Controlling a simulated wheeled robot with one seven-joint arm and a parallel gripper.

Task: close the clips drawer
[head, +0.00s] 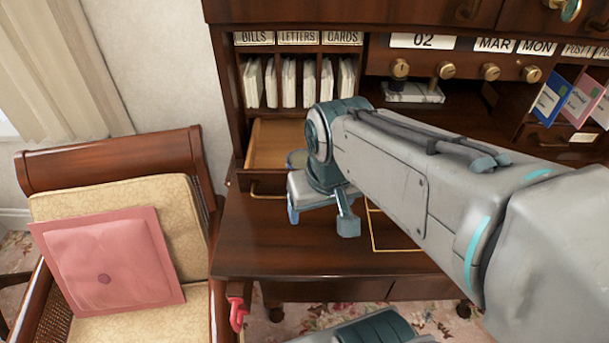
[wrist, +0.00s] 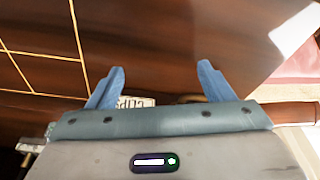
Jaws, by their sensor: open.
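A small wooden drawer (head: 280,143) under the letter slots at the left of the desk is pulled open. Its pale inside shows, and my arm covers its right part. A brass handle (head: 263,191) is on its front; no label on it is readable in the head view. My gripper (head: 320,217) is over the desk top, in front of the drawer's right side, with its fingers apart and empty. In the wrist view, my gripper (wrist: 161,70) points over dark wood. A pale label (wrist: 137,102) with partly hidden letters shows beyond the palm edge, between the fingers.
The desk top (head: 250,240) has a gold inlaid outline (head: 395,249) and is clear at the front left. An armchair (head: 110,150) with a pink cushion (head: 105,262) stands close at the left. Brass knobs (head: 446,70) and colored cards (head: 552,98) are at the back right.

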